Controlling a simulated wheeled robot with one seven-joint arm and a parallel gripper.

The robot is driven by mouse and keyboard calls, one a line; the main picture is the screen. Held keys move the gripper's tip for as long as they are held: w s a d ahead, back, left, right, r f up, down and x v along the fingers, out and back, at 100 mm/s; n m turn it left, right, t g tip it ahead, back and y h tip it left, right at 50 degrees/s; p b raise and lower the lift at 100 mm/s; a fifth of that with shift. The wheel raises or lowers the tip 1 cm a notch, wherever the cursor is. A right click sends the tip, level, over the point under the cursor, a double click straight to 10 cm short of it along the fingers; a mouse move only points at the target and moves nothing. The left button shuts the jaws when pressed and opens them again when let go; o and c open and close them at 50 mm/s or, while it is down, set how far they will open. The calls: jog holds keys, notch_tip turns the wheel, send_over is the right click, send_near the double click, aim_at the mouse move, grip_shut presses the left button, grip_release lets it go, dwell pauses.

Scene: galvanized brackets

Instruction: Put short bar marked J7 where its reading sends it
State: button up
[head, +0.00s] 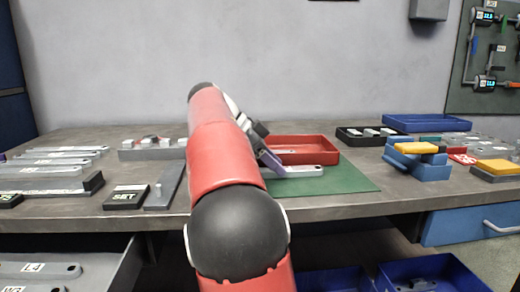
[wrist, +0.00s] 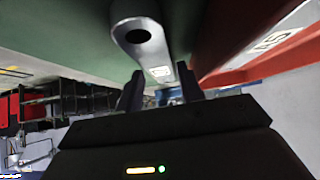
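A short grey bar (wrist: 157,45) with a round hole in its end lies over the green mat (wrist: 60,30) in the wrist view. Its small white label is too blurred to read. My gripper (wrist: 160,78) has its fingers apart on either side of this bar, with a thin gap seeming to show at each side. In the head view a light bar (head: 298,171) lies at the mat's left part, beside my gripper, which my red arm mostly hides. Another labelled bar (head: 308,157) is in the red tray (head: 328,147); J7 cannot be read on either.
Long bars (head: 50,170) lie at the left, near a SET block (head: 126,197). A black tray (head: 372,136), a blue tray (head: 426,122) and a blue fixture with a yellow top (head: 417,158) stand right. An open drawer (head: 70,270) is below left. The mat's right side is clear.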

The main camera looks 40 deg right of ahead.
jog(key=p+v, duration=0.3)
jog(key=v, duration=0.8)
jog(key=shift+a+r, duration=0.2)
jog(key=shift+a, duration=0.05)
